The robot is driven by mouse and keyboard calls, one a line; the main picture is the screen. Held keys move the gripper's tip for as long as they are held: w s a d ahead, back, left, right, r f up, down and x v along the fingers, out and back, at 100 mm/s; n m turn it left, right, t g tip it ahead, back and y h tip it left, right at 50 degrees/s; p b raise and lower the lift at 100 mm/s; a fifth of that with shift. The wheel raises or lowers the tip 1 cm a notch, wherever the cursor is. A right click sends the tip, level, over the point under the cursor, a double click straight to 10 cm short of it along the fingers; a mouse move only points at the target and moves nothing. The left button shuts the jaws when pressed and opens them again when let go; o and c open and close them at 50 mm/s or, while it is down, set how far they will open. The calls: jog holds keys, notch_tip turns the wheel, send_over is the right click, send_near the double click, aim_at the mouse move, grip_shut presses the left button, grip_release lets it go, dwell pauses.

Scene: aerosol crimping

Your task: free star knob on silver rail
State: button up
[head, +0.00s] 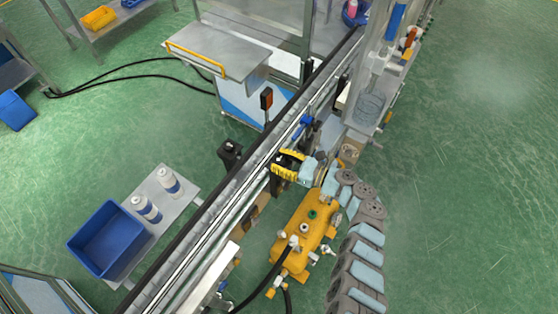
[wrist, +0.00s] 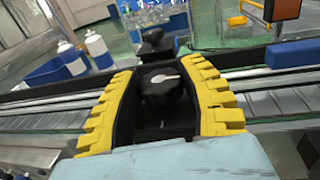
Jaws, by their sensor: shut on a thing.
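The star knob (wrist: 160,88) is black with a pale strip on top. It sits between the yellow and black fingers of my gripper (wrist: 165,108) in the wrist view, which are shut on it. The silver rail (wrist: 283,101) runs crosswise behind and beside the fingers. In the head view my gripper (head: 287,165) is at the near side of the silver rail (head: 222,212), and the knob is hidden by the fingers there. I cannot tell whether the knob still touches the rail.
Another black knob-like fixture (head: 231,150) stands across the rail. A blue bin (head: 104,240) and white bottles (head: 168,178) are on a side table at left. A red and black switch box (head: 266,98) stands beyond the rail.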

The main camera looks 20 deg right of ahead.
jog(key=shift+n+g+y, duration=0.3)
jog(key=shift+y, duration=0.1)
dwell(0.4)
jog(key=o, duration=1.2)
jog(key=v, duration=1.2)
jog(key=shift+a, duration=0.1)
